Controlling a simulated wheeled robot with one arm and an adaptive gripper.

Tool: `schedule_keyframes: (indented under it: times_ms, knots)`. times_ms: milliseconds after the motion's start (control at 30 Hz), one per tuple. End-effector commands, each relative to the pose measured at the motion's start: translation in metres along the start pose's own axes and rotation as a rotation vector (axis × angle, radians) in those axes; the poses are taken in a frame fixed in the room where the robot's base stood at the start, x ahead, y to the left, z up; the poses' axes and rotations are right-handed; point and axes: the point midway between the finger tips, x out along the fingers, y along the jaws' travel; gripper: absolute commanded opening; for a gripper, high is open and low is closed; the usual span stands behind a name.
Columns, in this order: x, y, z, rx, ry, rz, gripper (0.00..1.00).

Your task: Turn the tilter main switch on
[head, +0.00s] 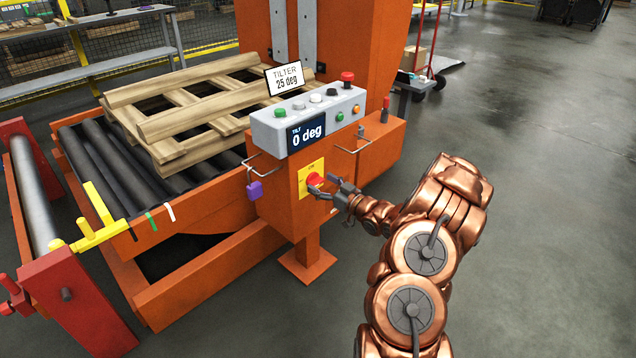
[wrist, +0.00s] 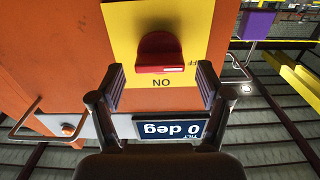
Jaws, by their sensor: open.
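The tilter main switch is a red handle (head: 314,180) on a yellow plate (head: 304,172) on the orange pedestal's front. In the wrist view, which is upside down, the red handle (wrist: 160,52) lies crosswise to the ON label. A short white mark on it is at its right end, on the side of the partly hidden OFF lettering. My gripper (head: 324,187) is right at the switch in the head view. In the wrist view my gripper (wrist: 161,84) is open, one finger to each side of the handle's line. No contact with the handle shows.
Above the switch are a grey button panel (head: 265,128) and a display (head: 306,134) reading 0 deg. Wire guards (head: 355,140) stick out beside the panel, and a purple padlock (head: 255,190) hangs at left. A pallet (head: 190,110) lies on the rollers. Floor at right is clear.

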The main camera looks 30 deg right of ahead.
Motion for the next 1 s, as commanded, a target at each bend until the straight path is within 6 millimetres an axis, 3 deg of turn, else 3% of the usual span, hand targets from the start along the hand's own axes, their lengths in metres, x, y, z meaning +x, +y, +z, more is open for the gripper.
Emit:
schedule_keyframes:
  times_ms: [300,633,1000]
  knots:
    - [0.022,0.000,0.001,-0.002,-0.001,-0.001,0.77]
    - [0.024,0.000,0.000,-0.001,-0.002,0.000,0.77]
    - [0.023,0.000,0.000,-0.001,-0.002,0.000,0.40]
